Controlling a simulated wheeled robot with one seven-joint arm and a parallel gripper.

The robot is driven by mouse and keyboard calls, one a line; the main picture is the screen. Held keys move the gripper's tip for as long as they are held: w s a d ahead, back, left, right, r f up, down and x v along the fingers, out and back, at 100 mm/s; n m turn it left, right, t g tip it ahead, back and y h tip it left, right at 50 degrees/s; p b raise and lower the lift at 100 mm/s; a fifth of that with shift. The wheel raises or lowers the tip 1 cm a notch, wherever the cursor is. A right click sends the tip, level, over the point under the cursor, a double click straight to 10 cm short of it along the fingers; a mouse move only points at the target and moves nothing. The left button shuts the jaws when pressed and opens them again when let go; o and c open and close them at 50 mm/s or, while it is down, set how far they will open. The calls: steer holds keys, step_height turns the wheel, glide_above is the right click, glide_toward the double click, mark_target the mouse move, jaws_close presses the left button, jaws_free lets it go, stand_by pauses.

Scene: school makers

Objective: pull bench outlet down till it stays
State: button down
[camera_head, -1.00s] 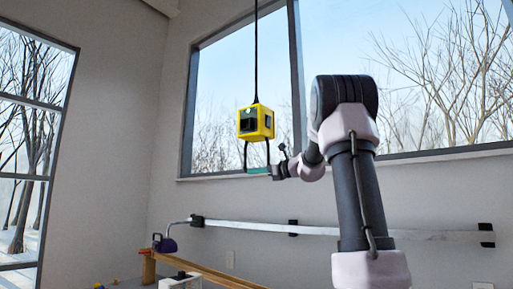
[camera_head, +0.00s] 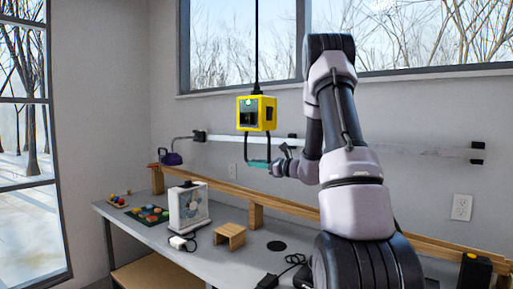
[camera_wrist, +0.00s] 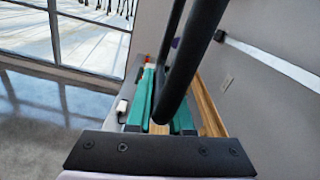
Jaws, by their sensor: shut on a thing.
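The bench outlet is a yellow box (camera_head: 257,113) with dark sockets, hanging from a black cord (camera_head: 257,45) above the workbench in the head view. A dark U-shaped handle (camera_head: 246,150) hangs below it. My gripper (camera_head: 262,164) is at the bottom of that handle, shut on it. In the wrist view the dark handle bar (camera_wrist: 180,75) runs up between my teal fingers (camera_wrist: 142,100). The exact contact between fingers and bar is partly hidden.
The workbench (camera_head: 140,225) below carries a white boxed device (camera_head: 188,207), a small wooden stand (camera_head: 230,236), a green board with colored pieces (camera_head: 150,214) and a black cable (camera_head: 285,268). A wall rail (camera_head: 380,148) runs behind. Air around the outlet is clear.

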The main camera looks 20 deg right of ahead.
steer(key=shift+f, duration=1.2)
steer(key=shift+a, duration=0.1)
steer(key=c, duration=0.8)
jaws_free()
steer(key=shift+c, duration=0.2)
steer(key=shift+r, duration=0.1)
steer(key=v, duration=1.1)
steer(key=shift+w, duration=0.1)
